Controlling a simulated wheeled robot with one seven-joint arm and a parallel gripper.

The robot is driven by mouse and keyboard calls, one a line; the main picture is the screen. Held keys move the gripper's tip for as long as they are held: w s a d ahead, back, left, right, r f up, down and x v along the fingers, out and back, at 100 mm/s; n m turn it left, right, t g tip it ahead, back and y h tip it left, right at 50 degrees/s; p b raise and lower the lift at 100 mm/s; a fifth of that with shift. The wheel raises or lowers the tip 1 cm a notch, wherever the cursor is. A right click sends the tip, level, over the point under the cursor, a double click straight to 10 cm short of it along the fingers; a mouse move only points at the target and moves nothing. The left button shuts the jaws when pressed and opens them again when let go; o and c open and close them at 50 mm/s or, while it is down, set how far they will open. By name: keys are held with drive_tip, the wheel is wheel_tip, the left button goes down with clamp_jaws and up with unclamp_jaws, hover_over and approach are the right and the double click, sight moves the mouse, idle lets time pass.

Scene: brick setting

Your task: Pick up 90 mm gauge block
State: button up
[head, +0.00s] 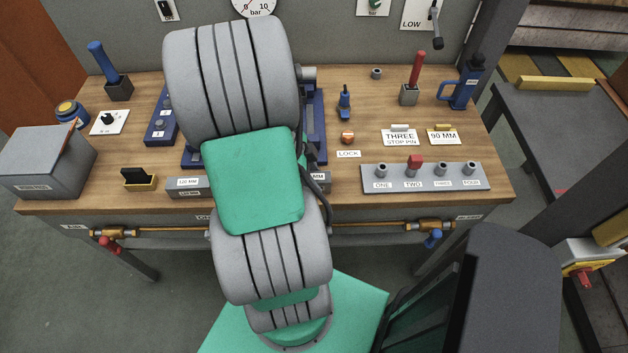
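A grey block with a white label reading "120 MM" (188,182) lies at the table's front edge, left of my arm. Another grey block (345,183) shows just right of my arm. Its label is mostly covered and only "MM" can be read, so I cannot tell its size. My arm covers the middle of the table. My gripper is hidden behind it, so neither its fingers nor anything in them shows.
A grey panel with several numbered posts (425,178) sits at the front right of the wooden table (250,204). A grey box (48,160) stands at the left end. Levers stand on the table: a blue one (104,64) at left and a red one (416,72) at right.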

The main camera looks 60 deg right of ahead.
clamp_jaws()
idle(0.5)
